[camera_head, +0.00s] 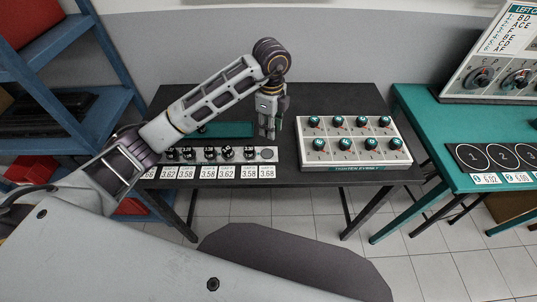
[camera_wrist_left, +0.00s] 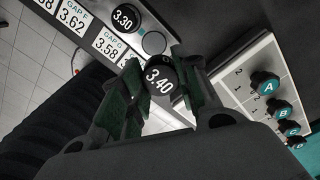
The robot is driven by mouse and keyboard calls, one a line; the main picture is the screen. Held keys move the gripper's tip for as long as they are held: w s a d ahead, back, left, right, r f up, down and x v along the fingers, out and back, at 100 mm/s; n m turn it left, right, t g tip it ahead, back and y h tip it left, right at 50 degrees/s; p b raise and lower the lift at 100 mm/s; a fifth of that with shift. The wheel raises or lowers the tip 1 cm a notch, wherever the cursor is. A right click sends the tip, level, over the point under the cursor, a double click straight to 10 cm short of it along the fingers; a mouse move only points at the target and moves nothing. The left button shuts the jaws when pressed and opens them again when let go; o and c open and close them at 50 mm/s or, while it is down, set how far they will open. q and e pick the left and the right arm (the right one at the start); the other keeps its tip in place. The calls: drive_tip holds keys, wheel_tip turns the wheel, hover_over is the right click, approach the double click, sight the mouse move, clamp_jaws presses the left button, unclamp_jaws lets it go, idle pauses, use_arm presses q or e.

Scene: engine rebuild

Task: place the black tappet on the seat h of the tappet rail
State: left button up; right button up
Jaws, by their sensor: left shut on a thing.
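My left gripper (camera_head: 269,130) points down over the dark table, just behind the right end of the tappet rail (camera_head: 220,155). In the left wrist view, my left gripper (camera_wrist_left: 163,92) is shut on a black tappet (camera_wrist_left: 159,79) marked 3.40, between its green-lined fingers. The tappet is not clear in the head view. The end seat of the rail, an empty grey disc (camera_wrist_left: 153,43), lies just beyond the held tappet and apart from it. It also shows at the rail's right end in the head view (camera_head: 267,154). My right gripper is not in view.
Black tappets fill seats to the left, the nearest marked 3.30 (camera_wrist_left: 125,18). Gap cards (camera_head: 228,172) line the rail's front. A white panel with green knobs (camera_head: 355,143) stands close to the right. A teal tray (camera_head: 236,129) lies behind the rail.

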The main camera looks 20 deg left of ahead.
use_arm(q)
drive_tip(key=shift+s+a, duration=0.15)
drive_tip(key=shift+a, duration=0.05)
drive_tip(key=shift+s+a, duration=0.1)
drive_tip(key=shift+a+n, duration=0.3)
drive_tip(key=shift+d, duration=0.15)
wheel_tip(320, 180, down, 5)
drive_tip(key=shift+f, duration=0.15)
drive_tip(key=shift+f+p, duration=0.3)
drive_tip(key=shift+f, duration=0.15)
drive_tip(key=shift+f, duration=0.1)
